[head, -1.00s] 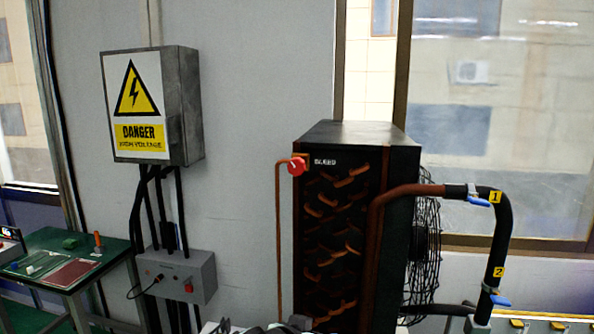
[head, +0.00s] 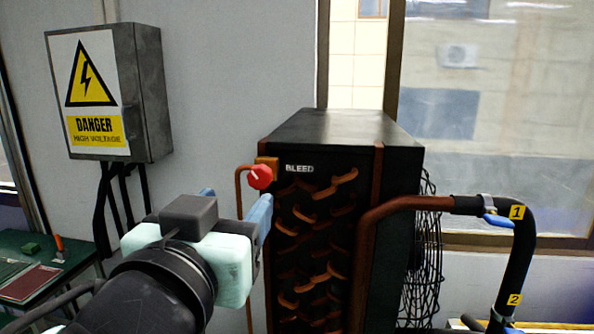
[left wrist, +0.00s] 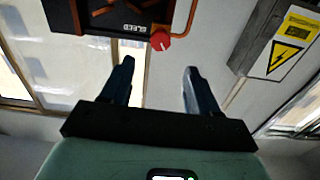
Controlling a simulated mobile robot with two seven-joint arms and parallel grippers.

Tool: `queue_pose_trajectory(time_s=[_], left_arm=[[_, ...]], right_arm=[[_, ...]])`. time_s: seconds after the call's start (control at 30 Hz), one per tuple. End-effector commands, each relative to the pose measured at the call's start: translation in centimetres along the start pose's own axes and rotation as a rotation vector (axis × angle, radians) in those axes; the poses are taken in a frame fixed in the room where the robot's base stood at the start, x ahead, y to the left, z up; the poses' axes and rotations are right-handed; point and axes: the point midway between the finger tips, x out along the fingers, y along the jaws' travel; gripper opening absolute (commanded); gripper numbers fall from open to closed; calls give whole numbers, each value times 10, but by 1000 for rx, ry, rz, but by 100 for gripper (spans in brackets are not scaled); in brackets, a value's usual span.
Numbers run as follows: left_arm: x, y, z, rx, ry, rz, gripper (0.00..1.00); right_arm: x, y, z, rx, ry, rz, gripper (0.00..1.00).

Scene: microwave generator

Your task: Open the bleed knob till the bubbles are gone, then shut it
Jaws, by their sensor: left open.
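The red bleed knob (head: 260,177) sits at the upper left corner of the black radiator unit, beside the white BLEED label (head: 299,168). A thin copper pipe (head: 238,195) bends down from it. My left gripper (head: 235,200) is open and empty, below and slightly left of the knob in the head view. In the left wrist view the knob (left wrist: 160,41) lies beyond the fingertips, between their lines, apart from both. The left gripper (left wrist: 157,72) shows its two spread fingers there. No bubbles can be made out. My right gripper is not in view.
The black radiator (head: 340,128) has a wire fan guard (head: 425,240) and a thick pipe with a blue valve handle (head: 498,220) at right. A high-voltage box (head: 145,95) hangs at left. A green table (head: 75,250) stands lower left.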

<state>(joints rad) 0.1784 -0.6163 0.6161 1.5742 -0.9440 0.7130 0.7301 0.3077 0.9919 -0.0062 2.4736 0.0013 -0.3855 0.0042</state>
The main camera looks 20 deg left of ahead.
Motion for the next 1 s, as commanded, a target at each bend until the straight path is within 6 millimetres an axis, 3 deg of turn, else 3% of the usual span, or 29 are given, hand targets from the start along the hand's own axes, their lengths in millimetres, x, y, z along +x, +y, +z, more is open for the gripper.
queue_pose_trajectory(time_s=[0.2, 0.4, 0.6, 0.9, 0.93, 1.0], left_arm=[[51, 0, -1, 0, -5, -1, 61], [85, 0, -2, 0, -2, 0, 61], [101, 0, -1, 0, 0, 0, 61], [104, 0, 0, 0, -1, 1, 61], [104, 0, 0, 0, -1, 1, 57], [104, 0, 0, 0, -1, 1, 35]], right_arm=[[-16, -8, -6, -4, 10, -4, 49], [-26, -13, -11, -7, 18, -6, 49], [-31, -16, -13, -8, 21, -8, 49], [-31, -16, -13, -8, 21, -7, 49], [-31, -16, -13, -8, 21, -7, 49], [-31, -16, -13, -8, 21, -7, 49]])
